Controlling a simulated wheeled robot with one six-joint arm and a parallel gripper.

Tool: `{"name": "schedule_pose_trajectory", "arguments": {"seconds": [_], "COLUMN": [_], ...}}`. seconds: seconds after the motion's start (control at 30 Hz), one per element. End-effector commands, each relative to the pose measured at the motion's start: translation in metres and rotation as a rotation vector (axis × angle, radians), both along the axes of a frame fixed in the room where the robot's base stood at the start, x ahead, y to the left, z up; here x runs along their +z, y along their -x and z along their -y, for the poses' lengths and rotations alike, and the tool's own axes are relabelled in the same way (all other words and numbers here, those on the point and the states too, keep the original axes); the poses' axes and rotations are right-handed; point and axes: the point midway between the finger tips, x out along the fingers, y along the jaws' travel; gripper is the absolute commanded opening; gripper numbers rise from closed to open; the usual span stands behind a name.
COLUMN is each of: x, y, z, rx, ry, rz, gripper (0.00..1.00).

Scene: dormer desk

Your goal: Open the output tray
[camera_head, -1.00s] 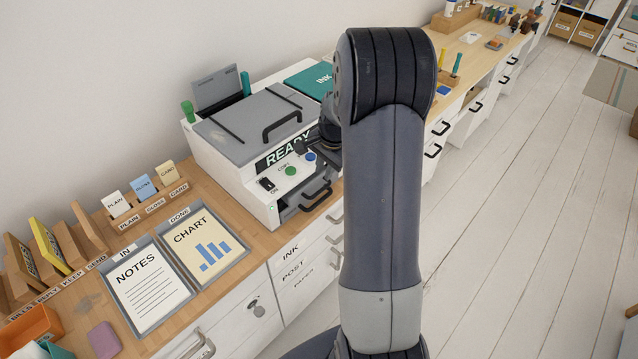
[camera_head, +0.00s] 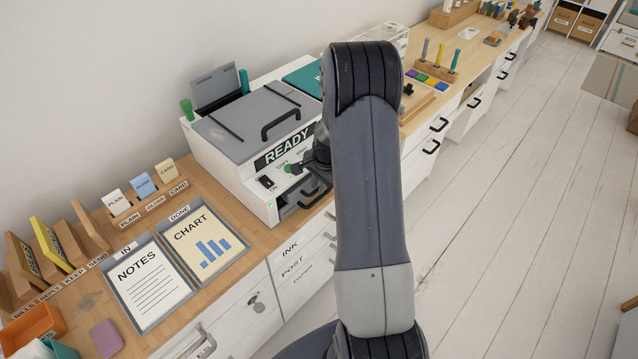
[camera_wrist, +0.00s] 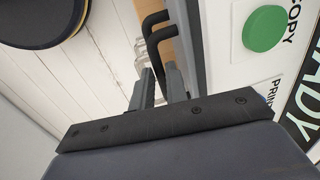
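The white and grey printer (camera_head: 228,150) stands on the desk with its lid down and its panel reading READY. The output tray is low on its front, and its black handle (camera_head: 318,196) shows just below my gripper (camera_head: 308,168). In the wrist view, the two fingers of my gripper (camera_wrist: 162,88) stand apart with a gap between them. The black handle (camera_wrist: 160,42) shows beyond the fingertips; I cannot tell whether they touch it. The tray looks shut. My wrist hides part of the printer's front right.
The green COPY button (camera_wrist: 264,28) is close beside the fingers. Drawers with grey handles lie below the printer. The NOTES tray (camera_head: 148,285) and CHART tray (camera_head: 203,245) lie to its left. A stamp rack (camera_head: 432,75) stands to the right.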

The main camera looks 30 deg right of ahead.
Motion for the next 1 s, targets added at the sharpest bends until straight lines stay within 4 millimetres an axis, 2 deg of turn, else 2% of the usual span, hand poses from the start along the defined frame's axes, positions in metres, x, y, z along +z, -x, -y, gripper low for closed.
{"name": "schedule_pose_trajectory", "arguments": {"seconds": [0.03,0.17,0.67,0.87,1.0], "x": [0.0,0.0,0.0,-0.001,-0.003], "y": [0.0,0.0,0.002,0.024,0.056], "z": [0.0,0.0,0.001,0.009,0.021], "rx": [0.0,0.0,-0.001,-0.004,-0.006], "ry": [0.0,0.0,0.0,0.0,0.0], "rz": [0.0,0.0,0.0,0.0,0.0], "gripper": [0.1,0.0,0.0,0.0,0.0]}}
